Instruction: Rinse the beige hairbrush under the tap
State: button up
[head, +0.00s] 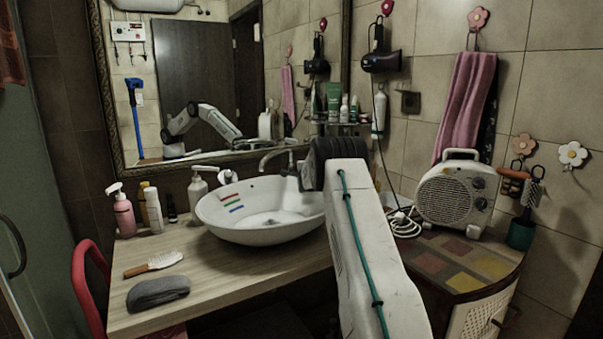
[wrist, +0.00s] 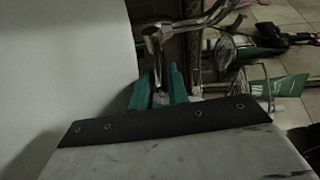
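A hairbrush (head: 154,264) with a pale beige head and brown wooden handle lies on the counter at the left front in the head view. The white basin (head: 235,233) stands behind it to the right. The chrome tap (head: 277,155) rises at the basin's back and also shows in the wrist view (wrist: 155,42). My arm hides most of my gripper in the head view. In the wrist view, the teal fingers of my gripper (wrist: 163,90) are apart, with the chrome tap part seen at the gap. I cannot tell whether they touch it, or whether water runs.
Bottles (head: 152,208) stand left of the basin. A fan heater (head: 452,193) stands on the right cabinet. A red chair (head: 84,280) is at the left edge. Counter between brush and basin is clear.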

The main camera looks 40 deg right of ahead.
grip_shut()
jog(key=shift+w+r, duration=0.1)
jog(key=shift+r, duration=0.75)
grip_release()
jog(key=shift+f, duration=0.25)
jog(key=v, duration=0.7)
jog(key=shift+s+a, duration=0.15)
jog(key=shift+s, duration=0.2)
